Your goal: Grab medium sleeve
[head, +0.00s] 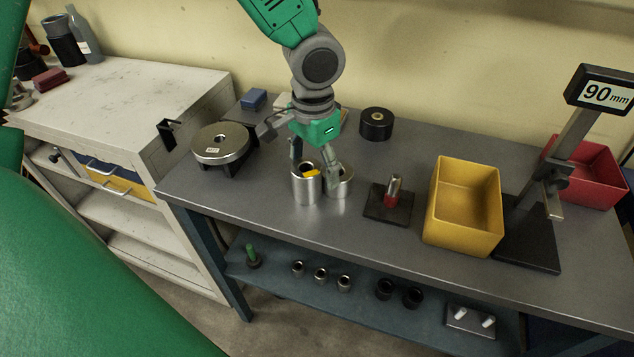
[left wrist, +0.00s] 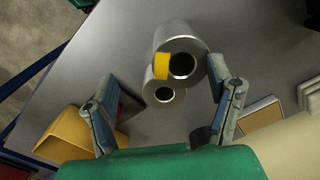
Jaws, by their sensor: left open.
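Two hollow metal sleeves stand upright close together on the grey bench. The front-left sleeve (head: 306,188) has a yellow patch at its rim; the other sleeve (head: 341,184) stands just right of it, partly hidden by a finger. In the left wrist view a larger-looking sleeve (left wrist: 196,48) carries the yellow patch and a smaller-looking one (left wrist: 165,107) shows below it. I cannot tell for sure which is the medium sleeve. My left gripper (head: 314,164) is open above the sleeves; its spread fingers (left wrist: 163,70) flank them in the wrist view. My right gripper is not in view.
A round metal disc on a stand (head: 220,143) is left, a black ring (head: 377,124) behind. Smaller parts lie on the lower shelf.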

